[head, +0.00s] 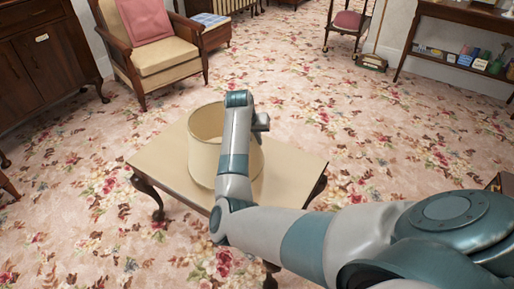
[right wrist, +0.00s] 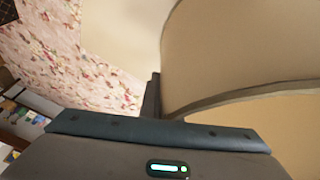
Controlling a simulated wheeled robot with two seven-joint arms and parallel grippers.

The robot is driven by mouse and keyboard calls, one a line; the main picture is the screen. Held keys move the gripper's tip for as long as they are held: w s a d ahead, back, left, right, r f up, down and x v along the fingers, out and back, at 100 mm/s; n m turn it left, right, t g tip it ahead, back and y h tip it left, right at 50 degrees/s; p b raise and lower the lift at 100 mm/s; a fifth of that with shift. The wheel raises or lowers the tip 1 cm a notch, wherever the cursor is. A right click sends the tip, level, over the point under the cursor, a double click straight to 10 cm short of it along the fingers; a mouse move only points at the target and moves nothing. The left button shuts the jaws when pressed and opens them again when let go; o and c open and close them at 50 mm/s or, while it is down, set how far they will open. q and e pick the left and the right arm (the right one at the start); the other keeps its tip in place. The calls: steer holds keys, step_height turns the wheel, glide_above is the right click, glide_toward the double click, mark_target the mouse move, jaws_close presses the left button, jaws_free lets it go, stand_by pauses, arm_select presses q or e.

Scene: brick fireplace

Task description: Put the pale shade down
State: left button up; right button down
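The pale shade (head: 203,158) is a cream, open-topped drum, upright at the middle of a small table (head: 285,178) in the head view. My right forearm crosses in front of it and hides its right part. My right gripper (head: 262,123) is at the shade's right rim. In the right wrist view the shade (right wrist: 240,50) fills the right side, with its rim band close to the palm. A dark finger (right wrist: 152,95) lies against its edge, and the gripper looks shut on the wall. I cannot tell whether the shade's base touches the table. My left gripper is out of view.
An armchair (head: 165,52) with a pink cushion stands behind the table at the left. A dark cabinet (head: 45,65) is at the far left, and a side table (head: 465,15) with small items is at the far right. The table's left top is bare.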

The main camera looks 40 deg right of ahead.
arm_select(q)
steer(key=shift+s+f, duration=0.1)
arm_select(e)
steer(key=shift+f, duration=0.1)
steer(key=shift+f, duration=0.35)
step_height(320, 180, down, 3)
steer(key=shift+r, duration=0.1)
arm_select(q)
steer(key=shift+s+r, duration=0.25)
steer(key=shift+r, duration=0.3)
arm_select(e)
steer(key=shift+f, duration=0.2)
